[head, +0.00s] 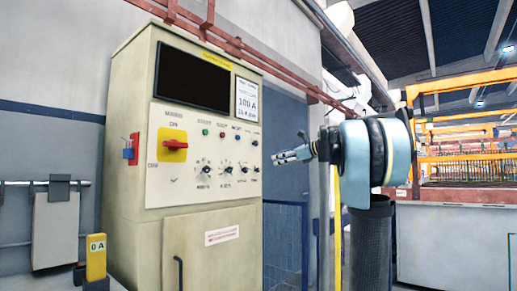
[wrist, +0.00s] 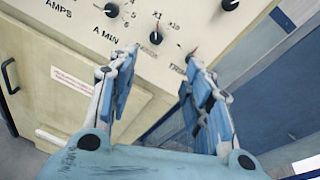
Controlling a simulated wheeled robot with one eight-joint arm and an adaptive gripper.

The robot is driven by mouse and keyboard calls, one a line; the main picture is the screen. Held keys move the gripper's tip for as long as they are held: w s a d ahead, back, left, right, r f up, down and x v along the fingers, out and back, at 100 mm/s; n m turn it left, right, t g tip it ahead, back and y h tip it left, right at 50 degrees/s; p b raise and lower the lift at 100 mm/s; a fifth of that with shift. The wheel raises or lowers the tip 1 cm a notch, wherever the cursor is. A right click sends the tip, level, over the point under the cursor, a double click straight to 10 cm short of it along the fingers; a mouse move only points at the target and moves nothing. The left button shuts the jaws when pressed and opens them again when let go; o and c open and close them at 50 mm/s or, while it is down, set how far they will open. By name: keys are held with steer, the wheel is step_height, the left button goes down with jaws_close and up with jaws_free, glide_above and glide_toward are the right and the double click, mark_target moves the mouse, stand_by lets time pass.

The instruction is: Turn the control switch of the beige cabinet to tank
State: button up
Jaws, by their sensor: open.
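The beige cabinet (head: 135,110) stands left of centre in the head view, its sloping control panel facing me. A row of black knobs (head: 224,169) sits low on the panel; their labels are too small to read there, and I cannot tell which is the control switch. In the wrist view, a black knob with an X1/X10 scale (wrist: 155,38) lies just beyond and between my fingertips. A small red-tipped pointer (wrist: 193,52) shows by the right fingertip, its label partly hidden. My gripper (head: 279,157) is open and empty, right of the panel; it also fills the lower wrist view (wrist: 160,68).
A red-handled rotary switch on a yellow plate (head: 173,145) is at the panel's left. A dark screen (head: 193,80) is above. The cabinet door has a black handle (head: 180,272). A blue railing (head: 285,240) stands right of the cabinet. A yellow 0 A block (head: 96,258) stands lower left.

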mark_target(257, 144)
steer(key=w+d+r+m+t+y, duration=0.1)
steer(key=w+d+r+m+t, duration=0.2)
steer(key=w+r, duration=0.5)
steer(key=shift+m+g, duration=0.5)
steer(key=shift+m, duration=0.1)
steer(key=x, duration=1.1)
steer(key=s+a+x, duration=0.1)
steer(key=x, duration=0.4)
steer(key=shift+a+r, duration=0.2)
steer(key=shift+r, duration=0.15)
steer(key=c, duration=1.1)
